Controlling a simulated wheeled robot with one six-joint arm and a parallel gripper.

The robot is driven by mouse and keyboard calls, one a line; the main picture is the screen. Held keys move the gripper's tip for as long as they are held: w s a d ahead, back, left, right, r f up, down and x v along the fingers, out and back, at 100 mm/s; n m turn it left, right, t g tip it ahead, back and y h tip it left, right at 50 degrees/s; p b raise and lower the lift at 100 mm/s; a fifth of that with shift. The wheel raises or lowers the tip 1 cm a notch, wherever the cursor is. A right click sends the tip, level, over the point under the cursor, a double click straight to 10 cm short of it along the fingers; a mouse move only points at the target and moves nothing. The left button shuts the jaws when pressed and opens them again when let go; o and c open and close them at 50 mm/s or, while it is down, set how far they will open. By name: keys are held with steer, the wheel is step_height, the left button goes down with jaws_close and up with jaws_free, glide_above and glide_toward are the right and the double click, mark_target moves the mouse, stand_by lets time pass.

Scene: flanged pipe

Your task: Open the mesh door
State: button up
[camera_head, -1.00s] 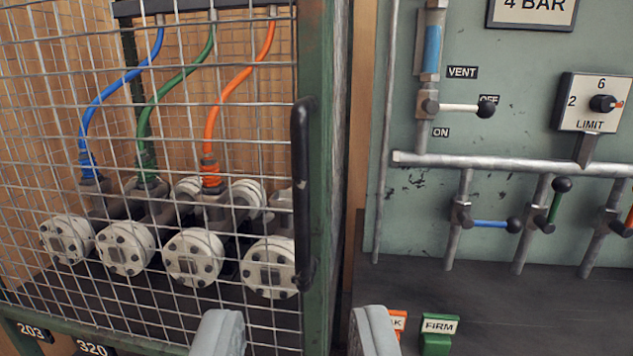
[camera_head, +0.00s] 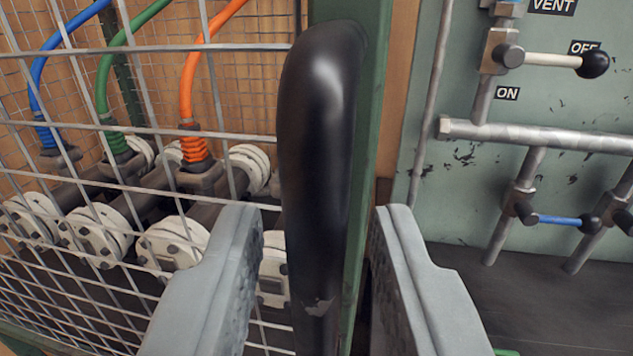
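The mesh door (camera_head: 200,48) is a grid of metal wire with a green frame post (camera_head: 372,120) along its right edge. A black upright bar handle (camera_head: 318,150) is mounted on that edge and looks large and close. My gripper (camera_head: 318,235) is open, with one grey finger to the left of the handle and the other to its right. Gaps show between the handle and both fingers, so it is not clasped. The handle's lower end runs out of the picture. The door appears closed.
Behind the mesh are white flanged pipe ends (camera_head: 100,232) with blue, green and orange hoses (camera_head: 205,60). To the right, a green panel (camera_head: 440,190) carries pipes, a white lever (camera_head: 550,61) and a blue lever (camera_head: 560,220) above a dark bench surface (camera_head: 540,300).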

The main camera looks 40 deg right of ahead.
steer(key=shift+w+d, duration=0.2)
steer(key=shift+w, duration=0.1)
steer(key=shift+c, duration=0.2)
jaws_close()
